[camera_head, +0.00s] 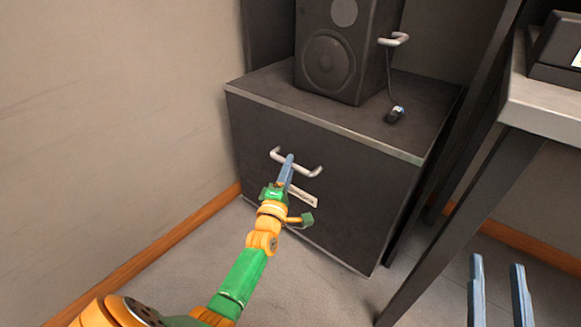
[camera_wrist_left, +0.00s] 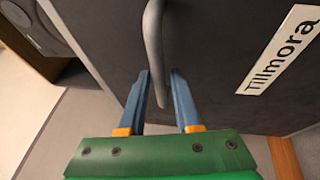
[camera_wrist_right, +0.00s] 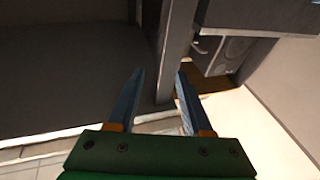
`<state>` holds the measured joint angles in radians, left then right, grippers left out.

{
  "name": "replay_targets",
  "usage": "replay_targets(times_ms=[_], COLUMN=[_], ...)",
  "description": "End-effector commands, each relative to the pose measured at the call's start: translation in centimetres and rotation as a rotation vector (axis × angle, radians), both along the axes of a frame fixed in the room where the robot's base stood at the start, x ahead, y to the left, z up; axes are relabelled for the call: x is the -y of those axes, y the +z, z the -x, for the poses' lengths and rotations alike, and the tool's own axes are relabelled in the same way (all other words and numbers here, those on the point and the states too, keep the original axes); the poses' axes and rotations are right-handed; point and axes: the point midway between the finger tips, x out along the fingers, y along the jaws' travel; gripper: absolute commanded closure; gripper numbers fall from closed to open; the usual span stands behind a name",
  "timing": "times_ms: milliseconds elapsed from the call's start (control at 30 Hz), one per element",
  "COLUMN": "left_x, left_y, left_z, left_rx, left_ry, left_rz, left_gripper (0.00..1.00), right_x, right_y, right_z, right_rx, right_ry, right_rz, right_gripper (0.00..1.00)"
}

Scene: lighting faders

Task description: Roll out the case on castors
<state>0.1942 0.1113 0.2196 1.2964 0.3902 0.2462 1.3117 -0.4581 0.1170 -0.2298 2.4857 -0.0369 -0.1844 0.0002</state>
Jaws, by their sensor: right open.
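The case (camera_head: 345,205) is a dark box with a pale top edge, standing on the grey floor by the left wall. Its front has a silver bar handle (camera_head: 306,168) and a white label (camera_head: 303,197); the left wrist view shows "Tillmora" on the label (camera_wrist_left: 279,52). The castors are hidden. My right gripper (camera_head: 498,262) is open and empty, at the lower right.
A black speaker (camera_head: 333,52) and a small cable plug (camera_head: 395,114) rest on the case. A desk (camera_head: 545,108) with dark legs (camera_head: 460,215) stands at the right. The left wall (camera_head: 120,110) is close. Carpet (camera_head: 310,285) in front of the case is clear.

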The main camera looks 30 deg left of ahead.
Motion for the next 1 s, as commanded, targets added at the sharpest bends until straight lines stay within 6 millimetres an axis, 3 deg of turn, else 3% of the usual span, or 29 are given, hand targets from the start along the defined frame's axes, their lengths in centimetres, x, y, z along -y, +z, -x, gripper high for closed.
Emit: replay_targets(times_ms=[267,600,733,1000], left_x=[-0.4,-0.4,-0.4,-0.4], left_y=[0.1,0.3,0.3,0.2], left_z=[-1.1,-1.2,-1.2,-1.2], left_rx=[0.000,0.000,0.000,0.000], left_ry=[0.000,0.000,0.000,0.000], left_rz=[-0.001,-0.001,-0.001,0.000], left_gripper=[0.68,0.68,1.00,1.00], right_x=[-0.2,-0.2,-0.2,-0.3], right_y=[3.3,3.9,3.9,3.8], right_z=[1.3,1.5,1.5,1.5], right_rx=[0.186,0.214,0.213,0.212], right_ry=[0.017,0.019,0.019,0.019], right_rz=[-0.043,-0.050,-0.049,-0.049], right_gripper=[0.50,0.50,0.50,0.50])
